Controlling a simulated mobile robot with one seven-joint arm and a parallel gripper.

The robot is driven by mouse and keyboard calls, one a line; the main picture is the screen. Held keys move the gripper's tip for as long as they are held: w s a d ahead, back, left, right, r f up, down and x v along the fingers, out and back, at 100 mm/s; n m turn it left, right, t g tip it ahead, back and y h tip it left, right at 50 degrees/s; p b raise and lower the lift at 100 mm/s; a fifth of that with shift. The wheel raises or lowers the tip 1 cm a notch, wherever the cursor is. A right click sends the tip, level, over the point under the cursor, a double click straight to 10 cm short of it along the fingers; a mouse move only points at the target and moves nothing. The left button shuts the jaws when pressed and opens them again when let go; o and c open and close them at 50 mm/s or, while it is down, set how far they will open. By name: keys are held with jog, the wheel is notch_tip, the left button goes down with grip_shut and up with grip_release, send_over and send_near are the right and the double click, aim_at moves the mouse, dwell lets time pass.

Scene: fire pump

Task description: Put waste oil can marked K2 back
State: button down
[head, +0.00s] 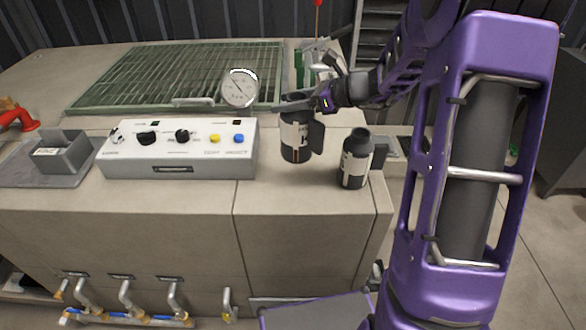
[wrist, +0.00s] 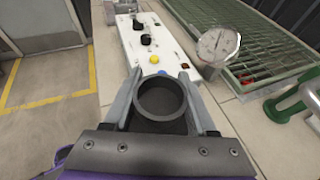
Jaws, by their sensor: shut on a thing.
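My gripper (head: 290,105) is shut on a dark can with a pale label (head: 295,136), gripping it near its top. The can is upright, with a handle on its right side. In the wrist view the round open mouth of the held can (wrist: 162,99) sits between the two fingers. A second dark can with a pale label (head: 354,160) stands upright on the counter to the right and nearer the front edge. The marks on both labels are too small to read surely, so I cannot tell which is K2. Whether the held can touches the counter is unclear.
A white control box (head: 180,150) with knobs and buttons lies left of the held can. A round gauge (head: 240,88) and a green grating (head: 180,75) are behind. A grey open bin (head: 62,153) is at far left. Bare counter (head: 290,190) lies in front of the held can.

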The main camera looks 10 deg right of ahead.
aim_at(288, 135)
jog(key=shift+w+f, duration=0.15)
jog(key=shift+w, duration=0.1)
notch_tip(288, 135, down, 10)
jog(key=shift+r+b, duration=0.25)
jog(key=shift+b, duration=0.55)
jog(key=shift+f, duration=0.1)
jog(key=shift+c, duration=1)
grip_release()
jog(key=shift+s+f, duration=0.1)
jog(key=shift+r, duration=0.2)
jog(key=v, duration=1.2)
jog(key=shift+p, duration=0.45)
